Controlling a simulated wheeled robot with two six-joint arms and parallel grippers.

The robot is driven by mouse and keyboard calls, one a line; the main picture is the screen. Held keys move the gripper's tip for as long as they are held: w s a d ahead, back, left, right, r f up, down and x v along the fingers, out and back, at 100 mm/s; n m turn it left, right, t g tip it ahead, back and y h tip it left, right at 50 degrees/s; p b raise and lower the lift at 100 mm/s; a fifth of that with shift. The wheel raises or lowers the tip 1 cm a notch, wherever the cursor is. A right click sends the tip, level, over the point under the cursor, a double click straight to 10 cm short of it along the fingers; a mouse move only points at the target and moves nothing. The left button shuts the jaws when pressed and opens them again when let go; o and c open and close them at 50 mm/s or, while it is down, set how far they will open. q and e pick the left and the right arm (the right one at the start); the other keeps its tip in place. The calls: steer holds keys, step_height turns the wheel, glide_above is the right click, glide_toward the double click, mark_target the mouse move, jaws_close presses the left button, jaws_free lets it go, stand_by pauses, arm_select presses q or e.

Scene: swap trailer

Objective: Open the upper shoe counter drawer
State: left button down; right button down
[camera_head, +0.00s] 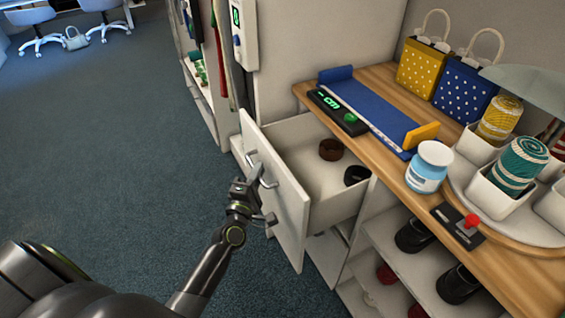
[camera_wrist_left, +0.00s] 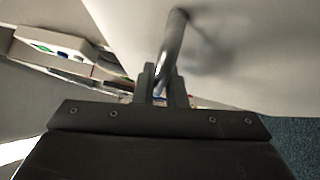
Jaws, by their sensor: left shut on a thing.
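The upper shoe counter drawer (camera_head: 276,188) stands pulled out from the wooden-topped counter, with its white front panel well clear of the cabinet. Two dark round items lie inside it, a brown one (camera_head: 331,149) and a black one (camera_head: 356,175). My left gripper (camera_head: 250,186) is at the outer side of the drawer front. It is shut on the metal drawer handle (camera_wrist_left: 172,45), which runs up from between the fingers in the left wrist view (camera_wrist_left: 163,88). Part of the handle is hidden by the fingers. My right gripper is not in view.
The counter top (camera_head: 380,85) holds a blue measuring device (camera_head: 365,108), a white and blue jar (camera_head: 428,166), yarn rolls and two dotted bags. Open shelves with dark shoes (camera_head: 413,236) are below. Carpet (camera_head: 110,150) at the left is free.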

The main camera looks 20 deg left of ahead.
arm_select(q)
steer(key=s+a, duration=0.5)
steer(key=s, duration=0.1)
steer(key=shift+s, duration=0.2)
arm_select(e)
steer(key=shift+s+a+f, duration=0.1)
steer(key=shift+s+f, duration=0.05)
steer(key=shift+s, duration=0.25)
arm_select(q)
steer(key=c, duration=1.8)
jaws_free()
steer(key=shift+o, duration=0.2)
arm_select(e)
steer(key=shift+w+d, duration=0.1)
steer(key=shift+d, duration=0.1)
